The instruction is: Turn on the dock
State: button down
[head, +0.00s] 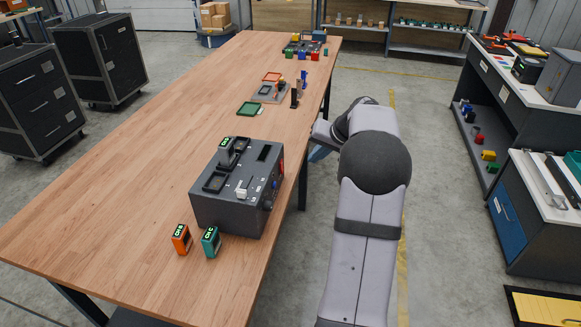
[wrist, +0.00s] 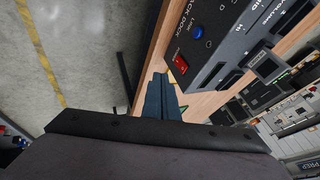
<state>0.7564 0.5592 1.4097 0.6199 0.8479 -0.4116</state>
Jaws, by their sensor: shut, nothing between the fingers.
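The dock (head: 222,211) is a dark grey box on the wooden table in the head view. It has slots and a pale lever on top and controls on its right side. In the wrist view the dock's panel (wrist: 208,55) shows a red power switch (wrist: 181,63) and a blue button (wrist: 197,32). Whether the switch is on or off I cannot tell. My gripper (wrist: 162,80) is shut and empty, its fingertips just short of the panel near the red switch, apparently not touching. In the head view my arm hides most of the gripper.
An orange module (head: 181,240) and a teal module (head: 211,242) stand before the dock. A dark module (head: 227,152) sits in a top slot. A green tray (head: 250,108) and other small items lie farther back. The table's right edge (head: 292,190) runs beside the dock; open floor lies beyond.

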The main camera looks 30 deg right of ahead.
aim_at(282, 166)
jog(key=w+a+f+p, duration=0.3)
jog(key=w+f+p, duration=0.3)
jog(key=w+f, duration=0.2)
jog(key=shift+w+a+f, duration=0.2)
jog(key=shift+f, duration=0.1)
dwell(0.5)
jog(key=f+b, duration=0.1)
jog(key=b, duration=0.2)
jog(key=shift+w+a+b, duration=0.1)
jog(key=shift+w+b, duration=0.05)
jog(key=shift+b, duration=0.15)
jog(key=shift+r+p, duration=0.45)
